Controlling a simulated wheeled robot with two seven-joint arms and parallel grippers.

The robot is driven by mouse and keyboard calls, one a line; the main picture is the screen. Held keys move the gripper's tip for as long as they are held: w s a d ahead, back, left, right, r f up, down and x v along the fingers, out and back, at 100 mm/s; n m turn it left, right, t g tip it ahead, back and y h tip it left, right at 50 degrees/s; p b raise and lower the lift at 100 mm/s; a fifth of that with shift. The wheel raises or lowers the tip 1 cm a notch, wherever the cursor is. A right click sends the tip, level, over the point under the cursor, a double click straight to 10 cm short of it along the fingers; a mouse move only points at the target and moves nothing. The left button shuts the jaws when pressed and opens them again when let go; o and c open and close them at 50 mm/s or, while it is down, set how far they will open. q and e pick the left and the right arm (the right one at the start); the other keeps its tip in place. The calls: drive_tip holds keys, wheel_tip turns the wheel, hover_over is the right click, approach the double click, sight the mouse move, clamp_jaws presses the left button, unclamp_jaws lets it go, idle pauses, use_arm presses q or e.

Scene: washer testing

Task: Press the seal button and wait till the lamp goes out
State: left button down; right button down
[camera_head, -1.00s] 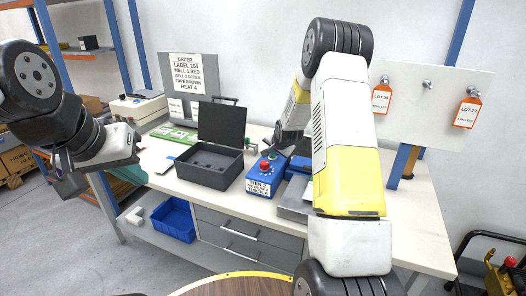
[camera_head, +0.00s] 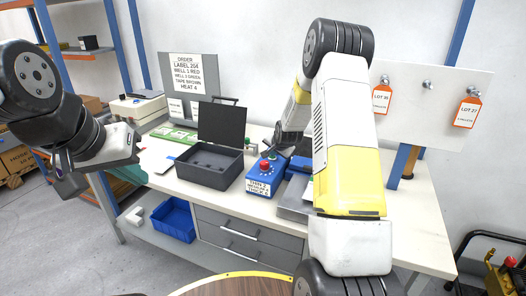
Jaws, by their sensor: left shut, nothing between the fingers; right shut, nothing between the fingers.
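A blue control box (camera_head: 262,178) stands on the workbench, with a red round part (camera_head: 264,166) on top and white labels on its front. A second blue device (camera_head: 298,167) stands to its right, partly hidden by my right arm. I cannot tell which part is the seal button, and no lit lamp can be made out. My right gripper (camera_head: 277,150) is shut and empty, pointing down just behind the control box; whether it touches anything is unclear. My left gripper (camera_head: 66,184) is shut and empty, off the bench's left end.
An open dark case (camera_head: 209,168) stands left of the control box. An order board (camera_head: 194,80) stands at the back. A pegboard with lot tags (camera_head: 466,112) is at the right. A blue bin (camera_head: 174,222) sits on the lower shelf. The bench's right front is clear.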

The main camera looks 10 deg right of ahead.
sight(273, 158)
wheel_tip(273, 158, up, 5)
drive_tip(key=shift+f, duration=0.1)
drive_tip(key=shift+r, duration=0.65)
idle(0.4)
